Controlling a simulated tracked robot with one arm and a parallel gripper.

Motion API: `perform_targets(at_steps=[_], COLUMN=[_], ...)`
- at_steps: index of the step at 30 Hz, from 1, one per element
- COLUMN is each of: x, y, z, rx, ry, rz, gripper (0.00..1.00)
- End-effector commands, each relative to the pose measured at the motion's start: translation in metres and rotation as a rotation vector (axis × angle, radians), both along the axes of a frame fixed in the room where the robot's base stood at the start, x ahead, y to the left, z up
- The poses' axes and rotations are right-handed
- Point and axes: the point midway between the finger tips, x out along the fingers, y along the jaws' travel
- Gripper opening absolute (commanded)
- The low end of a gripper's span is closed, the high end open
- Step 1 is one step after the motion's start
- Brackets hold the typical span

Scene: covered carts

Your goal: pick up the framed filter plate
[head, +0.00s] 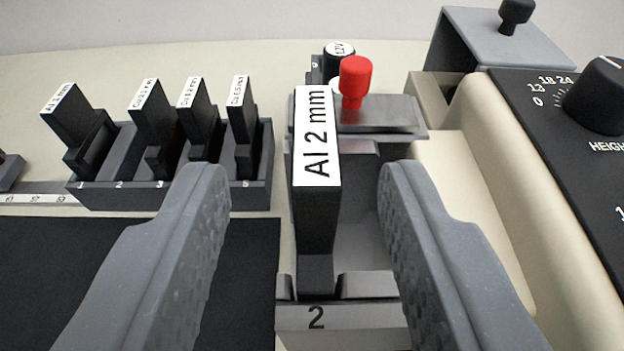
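A dark framed filter plate (316,215) with a white top label reading "Al 2 mm" stands upright in a grey holder (365,316) marked "2". My gripper (303,180) is open, with one grey ridged finger to the left of this plate and one to the right. Gaps show between the plate and both fingers, and the gap on the left looks wider. The lower part of the plate is hidden inside the holder. Several other labelled plates, one of them reading "Al 1 mm" (68,118), stand in a grey numbered rack (165,196) at the left.
A red knob (354,82) rises from a metal block (378,114) just behind the plate. A beige and black console (560,150) with a dial fills the right side. A grey box (505,45) stands at the back right. A black mat (70,270) lies clear at the lower left.

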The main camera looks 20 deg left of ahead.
Motion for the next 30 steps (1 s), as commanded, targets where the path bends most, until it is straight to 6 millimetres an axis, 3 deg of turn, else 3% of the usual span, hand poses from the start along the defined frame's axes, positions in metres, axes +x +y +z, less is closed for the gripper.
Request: perform_targets(at_steps=[11,21,29,30], x=[0.015,0.048,0.051,0.051], y=[0.004,0.012,0.012,0.012], z=[-0.011,-0.027,-0.027,-0.027], rx=[0.000,0.000,0.000,0.000], ry=[0.005,0.003,0.002,0.002], rz=[0.001,0.002,0.001,0.001], gripper=[0.40,0.40,0.40,0.34])
